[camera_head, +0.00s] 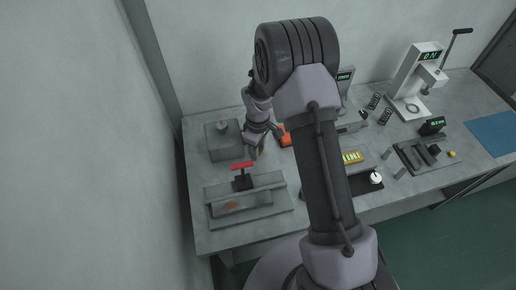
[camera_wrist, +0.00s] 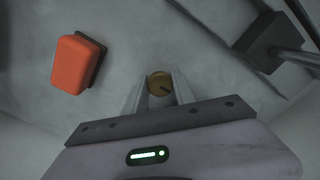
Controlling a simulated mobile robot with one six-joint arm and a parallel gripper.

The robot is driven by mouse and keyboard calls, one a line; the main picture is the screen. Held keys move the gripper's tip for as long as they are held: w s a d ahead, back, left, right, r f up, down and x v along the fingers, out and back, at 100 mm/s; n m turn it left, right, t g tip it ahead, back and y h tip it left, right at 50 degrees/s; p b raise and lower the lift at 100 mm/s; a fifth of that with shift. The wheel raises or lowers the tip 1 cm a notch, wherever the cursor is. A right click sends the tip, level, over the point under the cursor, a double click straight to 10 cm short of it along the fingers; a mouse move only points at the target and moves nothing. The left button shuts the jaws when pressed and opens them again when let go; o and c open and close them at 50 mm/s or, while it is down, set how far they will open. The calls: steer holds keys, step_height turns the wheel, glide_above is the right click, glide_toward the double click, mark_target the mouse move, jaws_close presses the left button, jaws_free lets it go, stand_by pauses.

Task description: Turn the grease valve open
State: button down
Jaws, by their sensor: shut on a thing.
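A small round brass-yellow knob (camera_wrist: 160,83) with a dark mark on its face sits between my fingertips in the wrist view. It looks like the grease valve's knob, but no label shows. My gripper (camera_wrist: 159,91) is shut on it, one finger on each side. In the head view my gripper (camera_head: 264,141) is low over the left part of the bench, and a bit of yellow shows by its fingers. The knob's base and mounting are hidden. I cannot tell how far the knob is turned.
An orange block (camera_wrist: 78,60) lies left of the fingers in the wrist view. A red handle (camera_head: 242,165) on a dark post stands in front of my gripper over a tray-like fixture (camera_head: 275,208). A grey press (camera_head: 411,75) stands at the back right.

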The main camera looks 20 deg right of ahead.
steer(key=c, duration=1)
jaws_free()
steer(key=shift+c, duration=0.2)
steer(key=shift+r, duration=0.1)
step_height(320, 180, up, 17)
steer(key=p, duration=0.5)
steer(key=shift+r, duration=0.15)
